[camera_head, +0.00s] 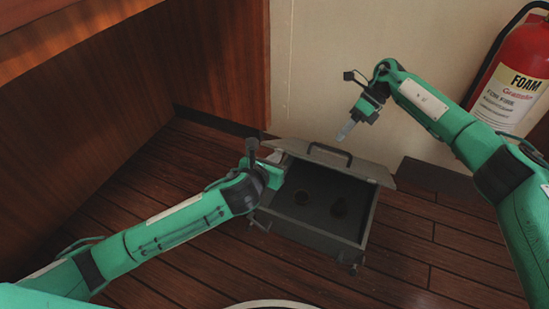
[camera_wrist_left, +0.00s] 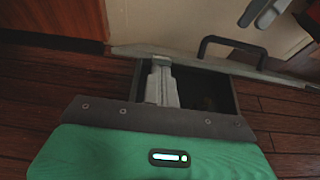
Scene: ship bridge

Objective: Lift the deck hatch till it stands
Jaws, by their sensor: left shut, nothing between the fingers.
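The deck hatch is a dark grey box frame (camera_head: 300,232) on the plank floor, with its opening showing. Its grey lid (camera_head: 370,172) is raised along the far side, seen nearly edge-on, and its exact angle is hard to tell. A dark handle (camera_head: 329,153) is on the lid; it also shows in the left wrist view (camera_wrist_left: 232,43). My left gripper (camera_head: 275,172) is at the hatch's left end, by the lid; its shut, empty fingers (camera_wrist_left: 161,85) appear over the dark opening. Contact with the lid is unclear. My right gripper (camera_head: 346,131) hangs above the handle, apart from it.
A red foam extinguisher (camera_head: 515,75) stands at the right by the cream wall (camera_head: 340,50). Brown wooden panelling (camera_head: 215,60) rises at the left. The plank floor (camera_head: 430,250) right of the hatch is clear.

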